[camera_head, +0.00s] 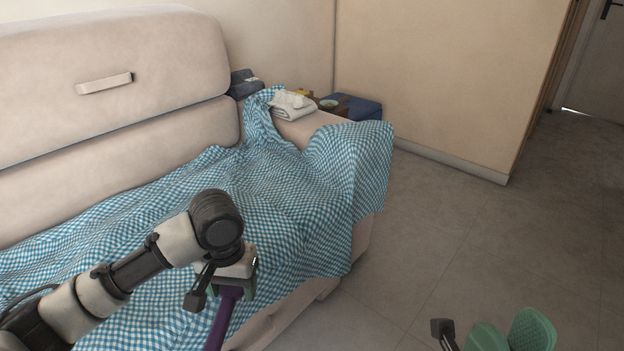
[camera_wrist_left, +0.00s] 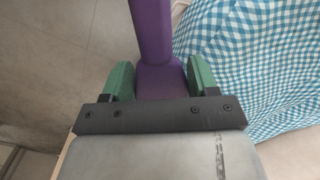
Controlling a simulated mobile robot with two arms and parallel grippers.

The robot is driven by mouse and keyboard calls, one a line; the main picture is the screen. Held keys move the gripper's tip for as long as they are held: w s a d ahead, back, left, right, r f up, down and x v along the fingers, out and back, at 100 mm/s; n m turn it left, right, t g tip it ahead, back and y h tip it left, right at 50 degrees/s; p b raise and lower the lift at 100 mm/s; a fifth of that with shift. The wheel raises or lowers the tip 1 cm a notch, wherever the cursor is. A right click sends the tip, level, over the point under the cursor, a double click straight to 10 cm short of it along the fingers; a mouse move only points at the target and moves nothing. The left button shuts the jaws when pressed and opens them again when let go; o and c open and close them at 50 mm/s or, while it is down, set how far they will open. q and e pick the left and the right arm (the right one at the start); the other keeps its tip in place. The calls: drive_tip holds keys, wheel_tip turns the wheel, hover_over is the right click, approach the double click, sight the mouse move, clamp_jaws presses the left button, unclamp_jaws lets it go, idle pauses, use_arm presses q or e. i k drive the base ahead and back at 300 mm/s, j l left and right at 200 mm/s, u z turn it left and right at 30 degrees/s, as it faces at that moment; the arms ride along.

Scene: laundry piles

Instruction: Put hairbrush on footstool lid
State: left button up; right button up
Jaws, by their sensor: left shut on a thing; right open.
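My left gripper (camera_head: 236,284) is shut on a purple thing (camera_head: 220,320), which looks like the hairbrush by its handle. The wrist view shows the purple handle (camera_wrist_left: 153,40) between the green fingers (camera_wrist_left: 155,82). The brush's head is out of view. It is held in front of the sofa's edge. A blue, box-like piece (camera_head: 362,107) stands in the far corner beyond the sofa arm; it may be the footstool, but I cannot make out its lid clearly. My right gripper (camera_head: 510,334) is open and empty at the bottom right, over the floor.
The beige sofa (camera_head: 110,85) has a blue checked blanket (camera_head: 180,230) over its seat and arm. Folded white cloths (camera_head: 293,107) lie on the sofa arm, dark folded clothes (camera_head: 244,83) behind. Grey tiled floor (camera_head: 450,230) is clear to the right.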

sight(358, 107)
drive_tip(key=i+l+z, duration=0.4)
drive_tip(key=i+l, duration=0.15)
drive_tip(key=i+l+z, duration=0.45)
drive_tip(key=i, duration=0.2)
drive_tip(key=i+z, duration=0.15)
drive_tip(key=i, duration=1.75)
drive_tip(key=i+j+u, duration=0.25)
drive_tip(key=i+u, duration=0.15)
drive_tip(key=i, duration=0.35)
drive_tip(key=i+u, duration=0.35)
drive_tip(key=i, duration=0.35)
drive_tip(key=i+j, duration=0.15)
drive_tip(key=j, duration=0.25)
drive_tip(key=i+j, duration=0.15)
drive_tip(key=j, duration=0.25)
drive_tip(key=i+j+z, duration=0.1)
drive_tip(key=j, duration=0.3)
drive_tip(key=i+j, duration=0.2)
drive_tip(key=j, duration=0.25)
drive_tip(key=i+j+z, duration=0.1)
drive_tip(key=j, duration=0.3)
drive_tip(key=j+z, duration=0.1)
drive_tip(key=j, duration=0.3)
drive_tip(key=i, duration=0.05)
